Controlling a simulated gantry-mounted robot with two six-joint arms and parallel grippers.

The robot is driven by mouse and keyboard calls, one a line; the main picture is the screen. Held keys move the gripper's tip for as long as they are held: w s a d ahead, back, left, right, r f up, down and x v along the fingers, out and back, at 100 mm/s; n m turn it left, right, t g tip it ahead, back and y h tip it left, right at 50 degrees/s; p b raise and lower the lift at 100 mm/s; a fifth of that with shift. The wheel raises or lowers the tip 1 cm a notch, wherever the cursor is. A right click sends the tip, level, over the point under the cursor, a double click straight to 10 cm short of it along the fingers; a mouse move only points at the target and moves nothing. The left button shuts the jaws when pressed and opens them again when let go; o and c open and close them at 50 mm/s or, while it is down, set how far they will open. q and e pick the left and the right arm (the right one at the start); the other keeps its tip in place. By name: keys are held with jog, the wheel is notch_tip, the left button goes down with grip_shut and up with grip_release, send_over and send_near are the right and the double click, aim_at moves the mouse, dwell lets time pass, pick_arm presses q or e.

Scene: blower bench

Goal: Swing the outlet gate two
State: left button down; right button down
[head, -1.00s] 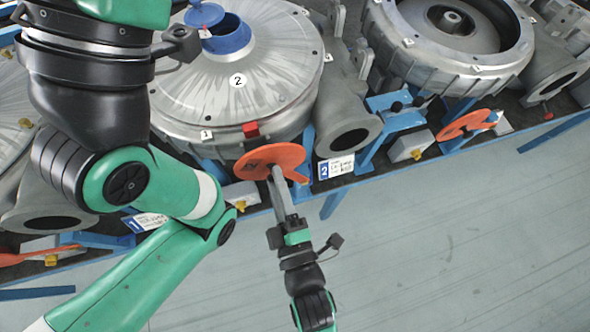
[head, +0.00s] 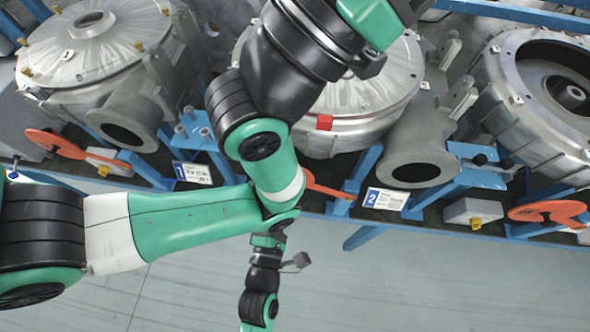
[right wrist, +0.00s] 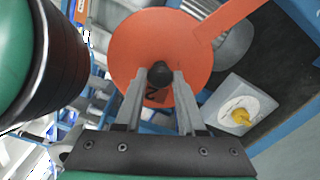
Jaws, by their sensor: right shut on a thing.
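Gate two is an orange disc with a flat arm. In the right wrist view the disc (right wrist: 130,45) faces me, with a dark "2" near its lower rim. My right gripper (right wrist: 161,82) is shut on the dark knob (right wrist: 160,73) at its middle. In the head view only an orange strip of gate two (head: 325,188) shows; my arm hides its disc and the right fingertips. The round mouth of outlet two (head: 415,172) is uncovered, right of that strip, above the blue "2" label (head: 386,199). My left gripper is not in view.
Blower one (head: 95,50) stands at left with its orange gate (head: 70,145) beside its open outlet (head: 125,133). Another orange gate (head: 548,212) is at far right. A grey box with a yellow knob (head: 476,223) sits near the bench edge. The floor in front is clear.

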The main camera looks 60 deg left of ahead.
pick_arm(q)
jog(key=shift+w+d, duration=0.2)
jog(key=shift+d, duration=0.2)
pick_arm(e)
jog(key=shift+f, duration=0.25)
jog(key=c, duration=0.5)
grip_release()
jog(key=shift+s, duration=0.1)
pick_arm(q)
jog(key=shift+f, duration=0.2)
pick_arm(e)
jog(key=v, duration=1.1)
jog(key=shift+d, duration=0.2)
jog(key=shift+s, duration=0.15)
